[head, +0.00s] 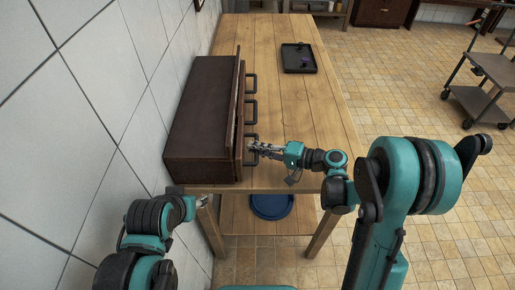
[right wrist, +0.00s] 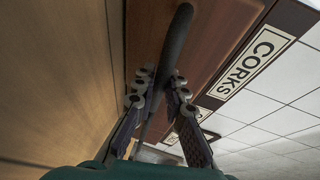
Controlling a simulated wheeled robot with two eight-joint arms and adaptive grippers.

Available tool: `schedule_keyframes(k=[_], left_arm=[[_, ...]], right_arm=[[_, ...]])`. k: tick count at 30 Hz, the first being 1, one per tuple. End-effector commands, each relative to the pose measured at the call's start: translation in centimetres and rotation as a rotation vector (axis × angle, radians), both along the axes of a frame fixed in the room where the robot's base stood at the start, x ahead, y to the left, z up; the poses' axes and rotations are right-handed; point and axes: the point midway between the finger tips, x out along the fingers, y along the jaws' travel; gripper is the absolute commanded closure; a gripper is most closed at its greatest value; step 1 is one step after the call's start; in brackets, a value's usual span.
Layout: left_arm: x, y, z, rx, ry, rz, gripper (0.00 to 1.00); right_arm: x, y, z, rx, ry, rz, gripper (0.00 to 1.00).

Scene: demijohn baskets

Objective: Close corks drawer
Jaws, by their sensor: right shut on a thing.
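A dark brown drawer cabinet (head: 203,108) stands on the wooden table against the tiled wall. Its front faces right and has several dark bar handles. The corks drawer (right wrist: 215,50) carries a white CORKS label (right wrist: 246,63) in the right wrist view. My right gripper (head: 257,148) is at the nearest handle (head: 251,142) on the cabinet front. In the right wrist view its fingers are shut on the dark handle bar (right wrist: 177,40). How far the drawer stands out is hard to tell.
The wooden table (head: 300,115) is bare to the right of the cabinet. A black tray (head: 299,58) with a small dark item lies at its far end. A blue round thing (head: 271,205) is under the table. A grey cart (head: 480,95) stands far right.

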Motion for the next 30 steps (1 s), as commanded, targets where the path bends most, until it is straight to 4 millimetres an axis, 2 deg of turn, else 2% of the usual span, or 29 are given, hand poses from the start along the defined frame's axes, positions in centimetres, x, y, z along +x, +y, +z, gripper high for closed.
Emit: schedule_keyframes(k=[2,6,7,9,20,23,30], left_arm=[[0.0,0.0,-0.4,0.0,0.0,0.0,0.56],[0.0,0.0,-0.2,0.0,0.0,0.0,0.56],[0.0,0.0,-0.2,0.0,0.0,0.0,0.56],[0.0,0.0,-0.2,0.0,0.0,0.0,0.56],[0.0,0.0,-0.2,0.0,0.0,0.0,0.56],[0.0,0.0,-0.2,0.0,0.0,0.0,0.56],[0.0,0.0,-0.2,0.0,0.0,0.0,0.56]], right_arm=[[-0.1,0.9,-0.1,0.0,0.0,0.003,1.0],[0.0,0.7,0.0,0.0,0.0,0.001,1.0],[0.0,0.7,0.0,0.0,0.0,0.001,0.83],[0.0,0.7,0.0,0.0,0.0,0.001,0.67],[-0.1,0.2,0.0,0.0,0.0,-0.001,0.67],[-0.5,-0.9,0.3,0.0,0.0,-0.004,0.67],[-2.5,-5.6,1.2,0.0,0.0,-0.005,0.67]])
